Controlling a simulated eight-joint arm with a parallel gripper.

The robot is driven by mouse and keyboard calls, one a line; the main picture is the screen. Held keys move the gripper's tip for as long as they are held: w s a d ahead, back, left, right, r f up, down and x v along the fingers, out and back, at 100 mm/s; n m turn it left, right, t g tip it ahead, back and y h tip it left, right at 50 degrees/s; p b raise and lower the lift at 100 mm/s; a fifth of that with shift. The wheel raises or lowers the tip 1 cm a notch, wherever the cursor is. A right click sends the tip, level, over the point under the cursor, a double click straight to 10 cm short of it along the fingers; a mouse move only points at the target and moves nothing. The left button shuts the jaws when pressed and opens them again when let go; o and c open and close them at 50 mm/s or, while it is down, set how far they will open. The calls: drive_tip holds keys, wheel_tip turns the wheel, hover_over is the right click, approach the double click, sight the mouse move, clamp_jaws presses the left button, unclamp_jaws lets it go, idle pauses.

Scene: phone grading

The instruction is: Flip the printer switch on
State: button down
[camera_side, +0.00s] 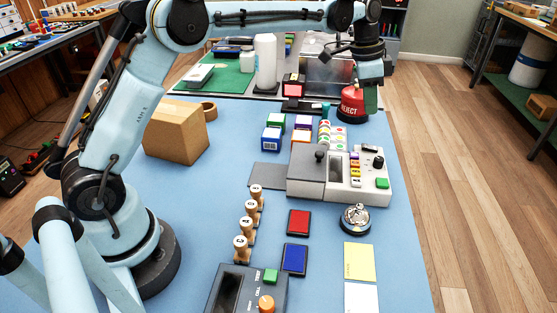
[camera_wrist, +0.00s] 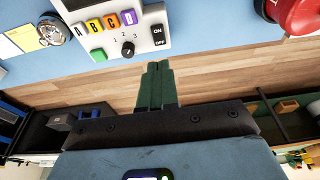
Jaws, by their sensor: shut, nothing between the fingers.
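The printer (camera_side: 342,190) is a grey and white machine on the blue table in the side view, with lettered buttons, a knob and a green button on top. Its panel also shows at the top of the wrist view (camera_wrist: 110,42). The black switch (camera_wrist: 158,36) marked ON and OFF sits at the panel's right end, beside the knob. I cannot tell which way it is set. My gripper (camera_wrist: 156,66) has green fingers, shut together and empty. In the side view its fingers (camera_side: 371,100) hang beyond the printer's far edge, apart from the switch.
A red REJECT object (camera_side: 350,105) stands close beside my gripper. A silver bell (camera_side: 356,219), red and blue pads and several wooden stamps (camera_side: 248,227) lie nearer. The table's right edge is close to the printer.

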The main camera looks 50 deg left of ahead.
hover_over(365, 146)
wheel_tip(365, 146, down, 7)
drive_tip(key=shift+a+f, duration=0.1)
drive_tip(key=shift+a, duration=0.05)
drive_tip(key=shift+s+a+f, duration=0.1)
drive_tip(key=shift+f, duration=0.6)
drive_tip(key=shift+s+a+f+t+h, duration=0.2)
drive_tip(key=shift+f+t+h, duration=0.2)
drive_tip(key=shift+f, duration=0.05)
drive_tip(key=shift+w+d, duration=0.1)
drive_tip(key=shift+d, duration=0.05)
drive_tip(key=shift+w+d+r, duration=0.3)
drive_tip(key=shift+w+d, duration=0.15)
drive_tip(key=shift+w, duration=0.05)
